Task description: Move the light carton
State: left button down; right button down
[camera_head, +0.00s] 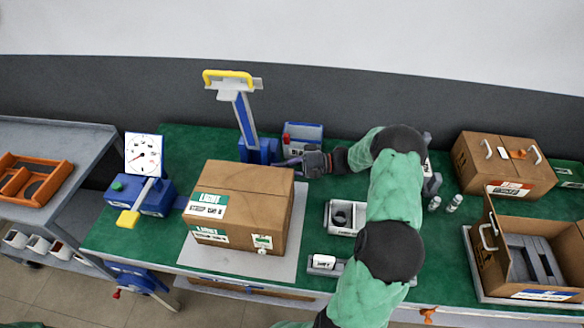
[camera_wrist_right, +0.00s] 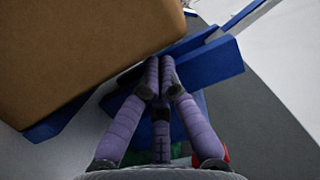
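The light carton (camera_head: 245,200), a closed brown box with green-and-white labels that seem to read "LIGHT", sits upright on a grey plate (camera_head: 285,268) on the green bench. It fills the upper left of the right wrist view (camera_wrist_right: 80,50). My right gripper (camera_head: 287,163) is at the carton's far right corner, its dark purple fingers pointing left. In the right wrist view its fingertips (camera_wrist_right: 160,72) are drawn together beside the carton's edge, with nothing visible between them. Whether they touch the carton is unclear. My left gripper is not in view.
A blue pump stand (camera_head: 245,125) with a yellow handle rises behind the carton; its blue parts lie close to my right fingertips. A gauge (camera_head: 143,156) stands left. A closed carton (camera_head: 490,160) and an open carton (camera_head: 570,235) are at the right.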

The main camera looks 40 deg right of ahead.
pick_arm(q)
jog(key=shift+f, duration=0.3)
pick_arm(e)
jog(key=shift+x, duration=1.35)
